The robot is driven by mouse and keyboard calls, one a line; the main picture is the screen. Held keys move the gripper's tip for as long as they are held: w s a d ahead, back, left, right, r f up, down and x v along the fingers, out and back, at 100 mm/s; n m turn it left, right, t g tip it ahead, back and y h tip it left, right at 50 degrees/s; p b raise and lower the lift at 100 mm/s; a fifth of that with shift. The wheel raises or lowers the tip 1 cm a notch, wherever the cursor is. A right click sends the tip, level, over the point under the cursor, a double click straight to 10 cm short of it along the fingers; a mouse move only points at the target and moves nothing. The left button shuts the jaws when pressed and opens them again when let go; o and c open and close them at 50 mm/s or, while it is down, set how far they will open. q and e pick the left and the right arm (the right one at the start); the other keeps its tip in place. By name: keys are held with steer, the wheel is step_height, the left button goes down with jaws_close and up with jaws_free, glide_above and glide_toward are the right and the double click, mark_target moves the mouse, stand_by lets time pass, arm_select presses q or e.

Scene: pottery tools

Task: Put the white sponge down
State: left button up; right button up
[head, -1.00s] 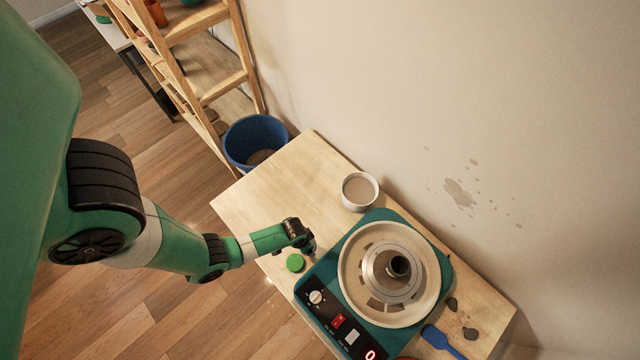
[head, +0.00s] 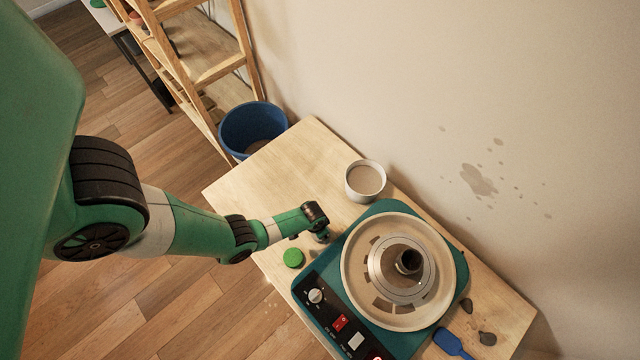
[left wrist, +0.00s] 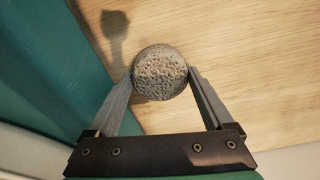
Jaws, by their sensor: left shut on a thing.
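A round, porous, pale grey-beige sponge (left wrist: 160,73) is between the fingertips of my left gripper (left wrist: 161,78) in the left wrist view. The fingers touch it on both sides. A dark shadow lies on the wood apart from the sponge, so it appears held above the table. In the head view my left gripper (head: 322,237) is over the wooden table (head: 262,180), between the wheel's left edge and the white bowl. The sponge is hidden or too small to make out there. My right gripper is not in view.
A teal pottery wheel (head: 405,270) stands right of the gripper. A white bowl (head: 366,181) is behind it. A green round sponge (head: 293,257) lies near the front edge. A blue tool (head: 452,343) is at right. The table's back left is clear; a blue bucket (head: 252,128) stands beyond.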

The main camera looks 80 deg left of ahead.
arm_select(q)
steer(key=o, duration=0.5)
steer(key=shift+f, duration=0.1)
steer(key=shift+o, duration=0.9)
step_height(320, 180, up, 12)
steer(key=s+p, duration=0.1)
steer(key=p, duration=1.1)
steer(key=shift+s+d, duration=0.2)
steer(key=shift+d, duration=0.1)
